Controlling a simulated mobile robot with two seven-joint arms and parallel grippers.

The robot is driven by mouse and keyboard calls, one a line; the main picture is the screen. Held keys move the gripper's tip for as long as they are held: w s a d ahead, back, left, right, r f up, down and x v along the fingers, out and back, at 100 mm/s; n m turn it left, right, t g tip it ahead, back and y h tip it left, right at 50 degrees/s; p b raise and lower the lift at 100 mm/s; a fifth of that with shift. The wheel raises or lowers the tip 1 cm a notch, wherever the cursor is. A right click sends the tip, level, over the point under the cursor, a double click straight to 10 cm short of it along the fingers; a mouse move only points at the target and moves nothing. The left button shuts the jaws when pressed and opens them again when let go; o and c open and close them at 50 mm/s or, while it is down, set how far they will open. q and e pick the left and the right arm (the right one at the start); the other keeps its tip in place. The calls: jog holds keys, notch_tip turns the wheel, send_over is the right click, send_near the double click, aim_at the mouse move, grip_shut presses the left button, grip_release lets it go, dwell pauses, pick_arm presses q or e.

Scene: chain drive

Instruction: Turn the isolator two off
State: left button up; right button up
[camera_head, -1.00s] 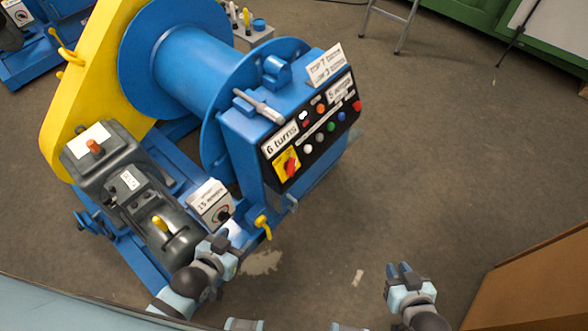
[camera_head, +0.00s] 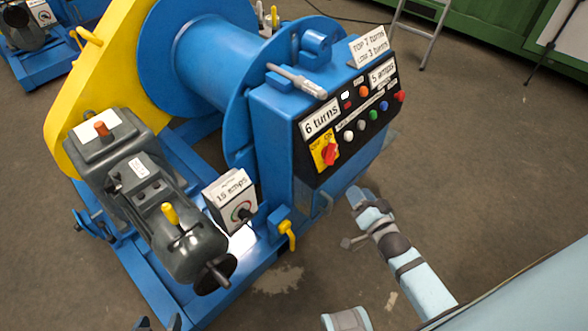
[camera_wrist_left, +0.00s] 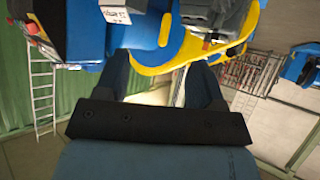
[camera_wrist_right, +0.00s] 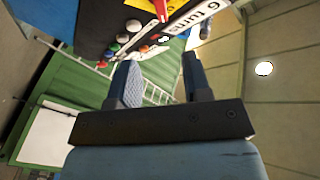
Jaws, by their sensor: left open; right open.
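A rotary isolator with a red knob on a yellow plate (camera_head: 326,152) is on the black control panel (camera_head: 350,133) of the blue winch. It also shows at the top of the right wrist view (camera_wrist_right: 158,8). I cannot read a number naming it as isolator two. My right gripper (camera_head: 366,200) is open and empty, right of and below the panel, apart from it. Its fingers (camera_wrist_right: 160,88) show apart in the right wrist view. My left gripper (camera_head: 158,323) is open, mostly cut off at the bottom edge; its fingers (camera_wrist_left: 160,85) are empty in the left wrist view.
A grey motor (camera_head: 160,195) and a small "15 amps" box with a black knob (camera_head: 230,200) stand left of the panel. A yellow-handled lever (camera_head: 288,234) sticks out below. A ladder (camera_head: 418,25) stands behind.

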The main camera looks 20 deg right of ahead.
aim_at(334, 156)
jog(key=w+b, duration=0.1)
jog(key=w, duration=1.3)
jog(key=shift+w+d+f+b, duration=0.1)
jog(key=shift+w+b, duration=0.1)
jog(key=shift+b, duration=0.1)
grip_shut()
